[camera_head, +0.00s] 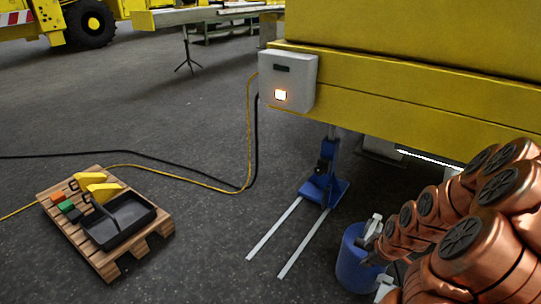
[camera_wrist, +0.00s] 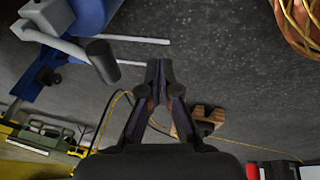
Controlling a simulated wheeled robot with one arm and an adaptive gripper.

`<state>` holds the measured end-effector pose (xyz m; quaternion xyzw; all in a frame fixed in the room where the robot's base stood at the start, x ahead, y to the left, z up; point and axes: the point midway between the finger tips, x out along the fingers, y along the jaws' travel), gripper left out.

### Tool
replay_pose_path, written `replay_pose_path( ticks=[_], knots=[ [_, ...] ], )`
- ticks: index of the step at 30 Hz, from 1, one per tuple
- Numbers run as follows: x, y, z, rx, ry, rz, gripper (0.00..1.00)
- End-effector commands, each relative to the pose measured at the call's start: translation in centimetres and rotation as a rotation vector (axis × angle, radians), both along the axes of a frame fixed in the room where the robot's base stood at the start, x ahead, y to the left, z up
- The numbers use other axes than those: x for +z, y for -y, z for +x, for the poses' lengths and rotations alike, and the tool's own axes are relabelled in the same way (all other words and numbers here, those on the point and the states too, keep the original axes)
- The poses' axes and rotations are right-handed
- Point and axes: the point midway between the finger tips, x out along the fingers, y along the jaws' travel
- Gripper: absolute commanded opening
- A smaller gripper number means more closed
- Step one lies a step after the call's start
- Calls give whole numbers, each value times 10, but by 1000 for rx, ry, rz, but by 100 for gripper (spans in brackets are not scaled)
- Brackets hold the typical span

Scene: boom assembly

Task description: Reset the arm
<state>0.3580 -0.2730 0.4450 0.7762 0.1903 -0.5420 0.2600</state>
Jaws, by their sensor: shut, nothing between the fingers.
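My copper-coloured arm is folded at the lower right of the head view. My gripper (camera_wrist: 158,72) shows in the wrist view with its dark fingers together and nothing between them. The gripper cannot be made out clearly in the head view. In the wrist view the fingertips appear over open grey floor, and part of the wooden pallet (camera_wrist: 205,115) shows beyond them, to the right of the fingers.
The pallet (camera_head: 113,267) carries a black tray (camera_head: 137,226) and tools. A yellow boom (camera_head: 420,85) with a lit white box (camera_head: 290,80) spans the upper right. A blue stand (camera_head: 325,188) and blue cylinder (camera_head: 352,265) stand below. Cables cross the floor.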

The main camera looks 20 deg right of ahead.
Motion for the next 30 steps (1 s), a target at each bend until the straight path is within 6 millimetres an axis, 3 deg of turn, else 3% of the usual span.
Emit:
replay_pose_path(
  ticks=[4,8,18,30],
  knots=[
    [7,-3,1,0,-5,2,0],
    [38,-17,2,-11,-35,13,0],
    [164,-84,-6,-108,-172,54,0],
    [306,-160,-40,-273,-313,64,0]
  ],
)
